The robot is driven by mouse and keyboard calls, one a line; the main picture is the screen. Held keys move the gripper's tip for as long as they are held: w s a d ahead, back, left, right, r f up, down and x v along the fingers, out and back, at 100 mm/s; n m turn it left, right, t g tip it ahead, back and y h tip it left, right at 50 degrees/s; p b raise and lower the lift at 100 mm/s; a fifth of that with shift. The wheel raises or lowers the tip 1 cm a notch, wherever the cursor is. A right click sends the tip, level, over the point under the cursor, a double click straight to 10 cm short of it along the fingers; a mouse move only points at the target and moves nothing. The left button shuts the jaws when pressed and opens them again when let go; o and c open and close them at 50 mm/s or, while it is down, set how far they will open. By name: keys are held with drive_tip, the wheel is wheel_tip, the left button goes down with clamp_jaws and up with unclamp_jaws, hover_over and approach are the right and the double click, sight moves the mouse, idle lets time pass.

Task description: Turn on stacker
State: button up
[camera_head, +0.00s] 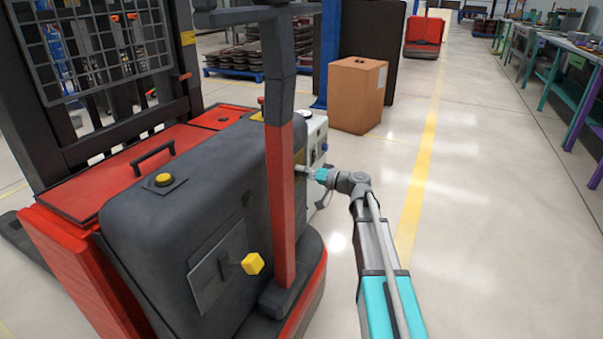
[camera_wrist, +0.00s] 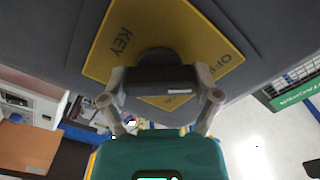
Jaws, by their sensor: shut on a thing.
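The stacker (camera_head: 190,200), with a dark grey body and red base and covers, stands at the left in the head view. In the wrist view a yellow plate (camera_wrist: 107,55) marked "KEY" and "OFF" is on its dark panel. A black key switch knob (camera_wrist: 155,57) sticks out from the plate. My gripper (camera_wrist: 162,85) has one finger on each side of the knob and is shut on it. In the head view my gripper (camera_head: 314,173) reaches the stacker's side behind the red post; the knob is hidden there.
The stacker's upright red and grey post (camera_head: 281,200) stands close left of my arm. A yellow lever knob (camera_head: 253,263) and a yellow button (camera_head: 163,180) are on the body. A cardboard box (camera_head: 357,95) stands beyond. The floor to the right is clear.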

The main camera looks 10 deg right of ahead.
drive_tip(key=shift+d+m, duration=0.1)
drive_tip(key=shift+m, duration=0.3)
drive_tip(key=m, duration=0.2)
drive_tip(key=shift+m, duration=0.3)
drive_tip(key=m, duration=0.4)
drive_tip(key=shift+d+m, duration=0.1)
drive_tip(key=shift+m, duration=0.2)
drive_tip(key=m, duration=0.4)
drive_tip(key=shift+m, duration=2)
drive_tip(key=o, duration=0.9)
drive_tip(key=shift+c, duration=0.2)
drive_tip(key=shift+o, duration=0.5)
